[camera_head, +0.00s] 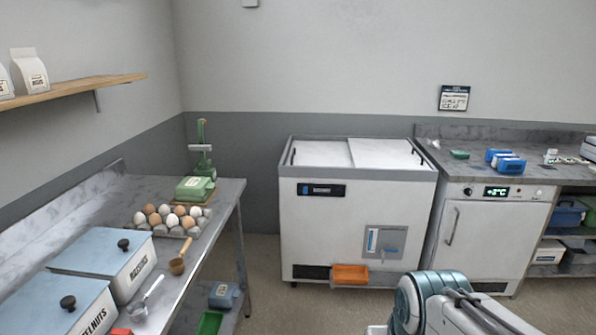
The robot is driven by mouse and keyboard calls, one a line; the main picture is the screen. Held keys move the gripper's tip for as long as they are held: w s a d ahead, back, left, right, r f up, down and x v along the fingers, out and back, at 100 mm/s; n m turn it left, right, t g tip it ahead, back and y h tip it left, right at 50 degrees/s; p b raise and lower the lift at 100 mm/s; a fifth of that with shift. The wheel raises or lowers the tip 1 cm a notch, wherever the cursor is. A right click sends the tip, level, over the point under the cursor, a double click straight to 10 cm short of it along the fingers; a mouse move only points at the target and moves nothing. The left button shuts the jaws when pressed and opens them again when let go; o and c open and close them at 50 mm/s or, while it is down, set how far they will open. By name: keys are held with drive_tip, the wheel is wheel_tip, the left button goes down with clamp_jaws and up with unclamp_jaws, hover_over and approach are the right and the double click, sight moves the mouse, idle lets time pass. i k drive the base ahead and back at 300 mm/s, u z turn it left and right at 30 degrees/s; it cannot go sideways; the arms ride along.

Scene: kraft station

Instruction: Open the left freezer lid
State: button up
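The white chest freezer (330,229) stands against the back wall, near the middle of the head view. Its left lid (321,154) is a flat white panel on top, lying closed. The right lid (383,153) lies beside it, also closed. A small dark handle shows at the outer end of each lid; the left handle (293,155) is at the freezer's left edge. Part of my arm shows at the bottom right, in front of the freezer and apart from it. My gripper is not in view.
A metal counter (222,200) on the left holds eggs (172,217), a green scale (200,165) and blue-lidded bins (107,259). A white oven-like cabinet (492,240) stands right of the freezer. An orange tray (350,274) sticks out low at the freezer's front. Some floor before the freezer is clear.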

sight(307, 153)
drive_tip(key=i, duration=2.9)
drive_tip(key=u, duration=0.95)
